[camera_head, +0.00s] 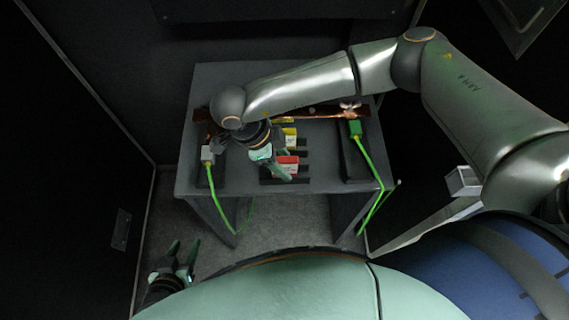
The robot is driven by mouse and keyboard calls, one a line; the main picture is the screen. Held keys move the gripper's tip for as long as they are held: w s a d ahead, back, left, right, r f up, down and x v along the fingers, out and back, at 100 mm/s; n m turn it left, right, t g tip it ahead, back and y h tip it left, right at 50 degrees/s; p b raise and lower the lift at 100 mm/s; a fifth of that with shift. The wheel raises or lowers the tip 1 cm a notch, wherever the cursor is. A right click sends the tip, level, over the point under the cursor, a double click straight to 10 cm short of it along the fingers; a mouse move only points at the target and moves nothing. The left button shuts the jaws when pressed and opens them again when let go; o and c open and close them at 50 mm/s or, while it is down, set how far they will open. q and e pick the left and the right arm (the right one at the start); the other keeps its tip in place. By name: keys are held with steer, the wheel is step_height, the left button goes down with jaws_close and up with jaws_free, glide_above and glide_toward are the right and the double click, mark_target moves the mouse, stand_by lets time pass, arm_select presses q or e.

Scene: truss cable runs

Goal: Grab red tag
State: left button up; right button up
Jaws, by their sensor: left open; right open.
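The red tag (288,160) sits in a dark slotted holder on the grey table, below a yellow tag (290,132) in the picture. It has a pale lower part. My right gripper (284,173) is open, with its fingers over or beside the red tag's left and lower part, hiding some of it. I cannot tell whether they touch it. My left gripper (182,252) is open and empty at the lower left, in front of the table and away from the tags.
The grey table (215,85) carries a brown bar with a copper-coloured run (325,111). A green connector (354,128) and a grey connector (207,153) have green cables hanging over the front edge. Dark walls stand close on the left and behind.

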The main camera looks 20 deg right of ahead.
steer(key=shift+d+f, duration=0.15)
steer(key=shift+f, duration=0.3)
jaws_close()
stand_by(0.3)
